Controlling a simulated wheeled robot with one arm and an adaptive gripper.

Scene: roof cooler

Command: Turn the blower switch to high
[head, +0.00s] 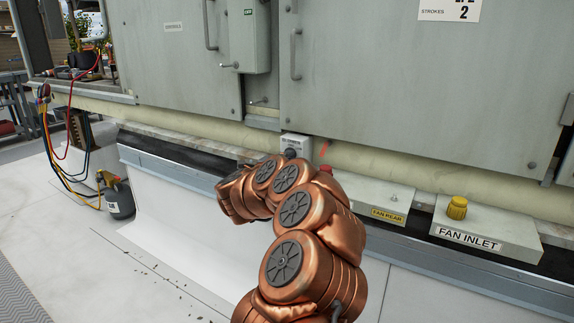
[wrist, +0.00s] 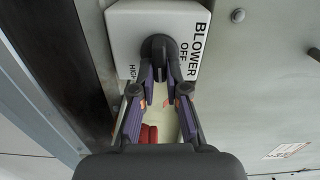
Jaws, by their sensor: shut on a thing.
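The blower switch box (wrist: 120,35) is light grey, with the words BLOWER, OFF and HIGH, and shows at the top of the wrist view. Its black knob (wrist: 158,45) sits between the fingertips. My gripper (wrist: 160,72) is shut on the knob, one finger on each side. The knob's exact pointing is hard to read because the fingers cover part of it. In the head view the box (head: 296,143) is small, below the cabinet doors, with my copper arm just in front of it. The gripper is hidden behind the arm there.
To the right are a box labelled FAN REAR (head: 388,216) and a FAN INLET box (head: 470,237) with a yellow knob (head: 457,207). A red part (wrist: 148,133) shows between the gripper's fingers. Hoses (head: 70,150) and a dark bottle (head: 119,198) stand at left.

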